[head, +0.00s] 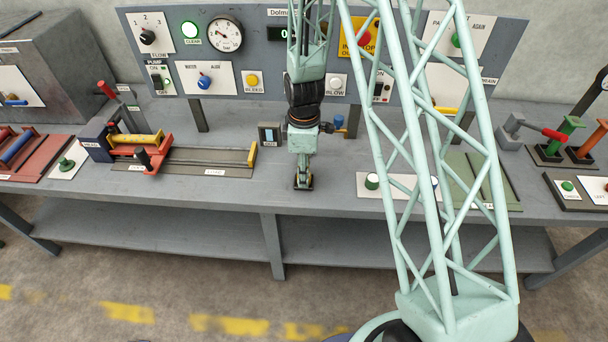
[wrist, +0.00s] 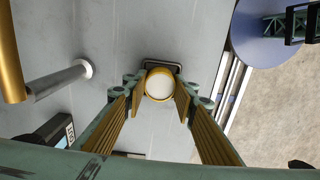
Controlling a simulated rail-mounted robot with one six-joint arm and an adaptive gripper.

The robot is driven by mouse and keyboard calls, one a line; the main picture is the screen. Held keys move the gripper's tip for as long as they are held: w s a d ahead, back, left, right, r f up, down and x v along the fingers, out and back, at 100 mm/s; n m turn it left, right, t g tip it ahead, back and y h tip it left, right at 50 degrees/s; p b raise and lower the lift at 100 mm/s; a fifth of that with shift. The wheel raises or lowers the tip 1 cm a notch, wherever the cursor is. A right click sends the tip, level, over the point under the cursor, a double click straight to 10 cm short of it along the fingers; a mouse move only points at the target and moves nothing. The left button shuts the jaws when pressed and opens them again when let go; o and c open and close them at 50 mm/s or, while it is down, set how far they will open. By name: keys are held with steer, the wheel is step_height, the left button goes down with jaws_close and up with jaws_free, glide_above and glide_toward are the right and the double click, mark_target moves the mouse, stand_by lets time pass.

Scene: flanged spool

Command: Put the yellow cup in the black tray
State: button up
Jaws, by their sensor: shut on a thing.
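The yellow cup (wrist: 150,89) sits between my fingertips in the wrist view, a yellow ring around a pale round face. My gripper (wrist: 159,88) is shut on it. The black tray (wrist: 178,68) shows as a dark rim just behind the cup, mostly hidden by it. In the head view my gripper (head: 303,182) points down close over the bench near its front edge, with a small dark shape at its tip. The cup is too small there to make out clearly. I cannot tell whether the cup rests in the tray or hangs just above it.
The grey bench (head: 330,178) is clear close around my gripper. A red and yellow slide fixture (head: 150,150) stands left. A small display box (head: 269,134) and a blue-knobbed valve (head: 339,122) stand behind.

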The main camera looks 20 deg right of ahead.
steer(key=shift+s+f+b, duration=0.1)
steer(key=shift+f+b, duration=0.25)
steer(key=shift+f, duration=0.05)
steer(key=o, duration=0.9)
steer(key=shift+f, duration=0.1)
steer(key=shift+r, duration=0.3)
steer(key=shift+r+p, duration=0.35)
steer(key=shift+p, duration=0.05)
step_height(320, 180, up, 10)
steer(key=shift+f+p, duration=0.25)
steer(key=shift+p, duration=0.15)
steer(key=shift+r, duration=1.1)
steer(key=shift+r, duration=0.1)
